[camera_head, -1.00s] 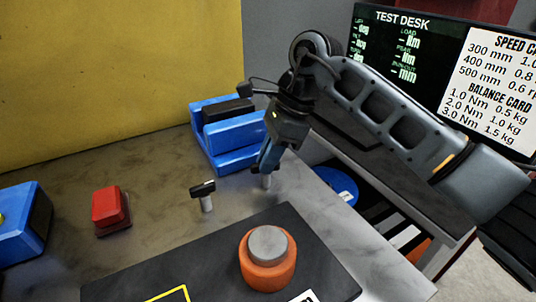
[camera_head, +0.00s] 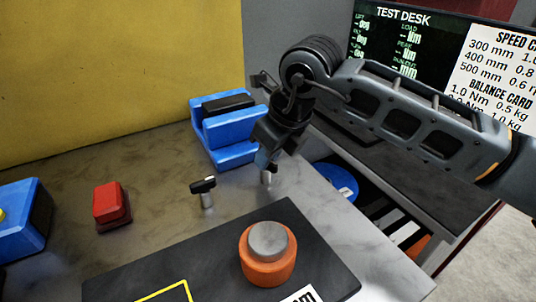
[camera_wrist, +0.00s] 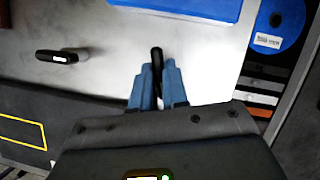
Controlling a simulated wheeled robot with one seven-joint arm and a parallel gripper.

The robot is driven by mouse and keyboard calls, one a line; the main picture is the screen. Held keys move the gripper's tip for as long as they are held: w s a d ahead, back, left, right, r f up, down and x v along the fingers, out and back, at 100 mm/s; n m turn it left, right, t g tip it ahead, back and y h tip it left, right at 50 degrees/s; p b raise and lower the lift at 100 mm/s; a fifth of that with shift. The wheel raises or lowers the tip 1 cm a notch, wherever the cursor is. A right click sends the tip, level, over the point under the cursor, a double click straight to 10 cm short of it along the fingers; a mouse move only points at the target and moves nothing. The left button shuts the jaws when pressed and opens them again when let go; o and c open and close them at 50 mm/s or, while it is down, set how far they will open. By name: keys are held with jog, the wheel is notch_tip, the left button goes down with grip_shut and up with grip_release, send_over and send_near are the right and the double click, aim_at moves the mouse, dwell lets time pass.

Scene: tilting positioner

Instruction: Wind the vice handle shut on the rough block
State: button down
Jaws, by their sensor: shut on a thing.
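The blue vice (camera_head: 229,152) stands at the back of the bench, and its near edge shows at the top of the wrist view (camera_wrist: 185,8). The dark rough block (camera_head: 228,104) sits in it between the blue walls; I cannot tell whether both walls touch it. My gripper (camera_head: 264,163) is in front of the vice, over a short silver post. In the wrist view my blue fingers (camera_wrist: 158,78) are shut on the black bar of the vice handle (camera_wrist: 157,56). The fingers hide part of the bar.
A second black T-handle on a silver post (camera_head: 204,189) stands to the left. Nearby are a red block (camera_head: 111,205), a blue unit (camera_head: 22,222) and a dark mat (camera_head: 190,262) bearing an orange, grey-topped cylinder (camera_head: 267,266). Shelves with a blue disc (camera_head: 338,182) lie right.

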jog(key=m+h+b, duration=0.1)
jog(key=m, duration=0.2)
jog(key=shift+f+m+t, duration=0.1)
jog(key=shift+m+t, duration=0.3)
jog(key=m+h, duration=0.1)
jog(key=m, duration=0.1)
jog(key=m+b, duration=0.1)
jog(key=m, duration=0.1)
jog(key=shift+s+a+m+t+h, duration=0.1)
jog(key=shift+a+m+t+h, duration=0.1)
jog(key=shift+m+t+h, duration=0.15)
jog(key=m+h+b, duration=0.1)
jog(key=m, duration=0.3)
jog(key=shift+h+b, duration=0.35)
jog(key=shift+a+m+h, duration=0.15)
jog(key=shift+m+h, duration=0.45)
jog(key=shift+m, duration=1.25)
jog(key=c, duration=1.1)
grip_release()
jog(key=shift+c, duration=0.2)
jog(key=shift+r, duration=0.2)
